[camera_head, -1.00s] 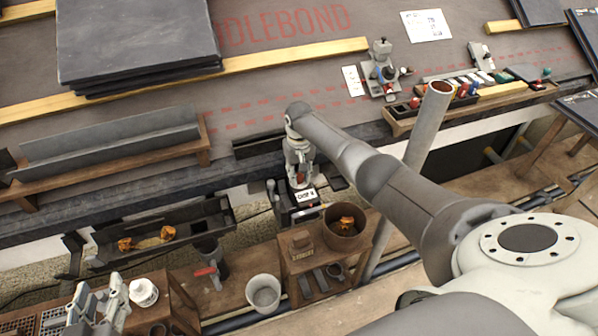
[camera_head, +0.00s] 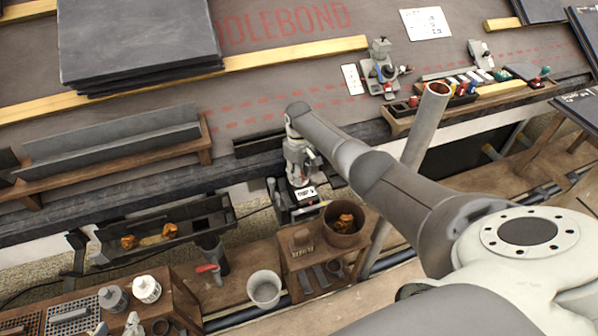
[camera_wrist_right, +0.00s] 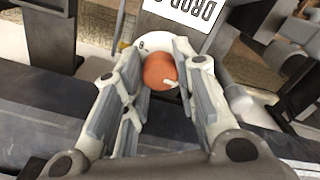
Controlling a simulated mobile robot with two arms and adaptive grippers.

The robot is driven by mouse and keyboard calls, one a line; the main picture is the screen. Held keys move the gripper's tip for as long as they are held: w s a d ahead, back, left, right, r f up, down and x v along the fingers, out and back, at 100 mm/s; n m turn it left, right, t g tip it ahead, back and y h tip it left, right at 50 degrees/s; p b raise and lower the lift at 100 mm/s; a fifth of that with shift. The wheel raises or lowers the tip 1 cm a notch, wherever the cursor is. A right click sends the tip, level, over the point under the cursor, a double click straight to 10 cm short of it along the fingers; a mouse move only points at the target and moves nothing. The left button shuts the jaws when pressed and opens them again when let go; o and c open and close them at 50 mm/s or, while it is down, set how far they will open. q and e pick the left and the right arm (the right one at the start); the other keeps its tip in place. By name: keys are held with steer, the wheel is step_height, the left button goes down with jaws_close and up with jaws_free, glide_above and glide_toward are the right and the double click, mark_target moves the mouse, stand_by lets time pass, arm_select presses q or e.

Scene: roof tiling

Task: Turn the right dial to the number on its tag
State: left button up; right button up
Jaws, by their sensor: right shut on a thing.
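The dial is an orange-red round knob (camera_wrist_right: 158,71) with a small white pointer mark, on a pale round base, seen in the right wrist view. My right gripper (camera_wrist_right: 160,58) is shut on the knob, one finger on each side. In the head view my right gripper (camera_head: 300,174) points down over the dial box below the roof edge and hides the knob. The white tag (camera_head: 306,193) beside it starts with "DROP"; its number is cut off in the wrist view and too small in the head view.
A grey gutter trough (camera_head: 150,237) with orange clumps is left of the dial. Below stand a white bucket (camera_head: 264,289), a brown pot (camera_head: 345,224) on a wooden stand, and bottles (camera_head: 146,289). A slanted pipe (camera_head: 425,130) rises close to my right arm.

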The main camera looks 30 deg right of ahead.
stand_by(0.3)
steer(key=o, duration=1)
steer(key=shift+o, duration=0.2)
steer(key=shift+r, duration=0.2)
steer(key=shift+w+r, duration=0.1)
steer(key=shift+r, duration=3.7)
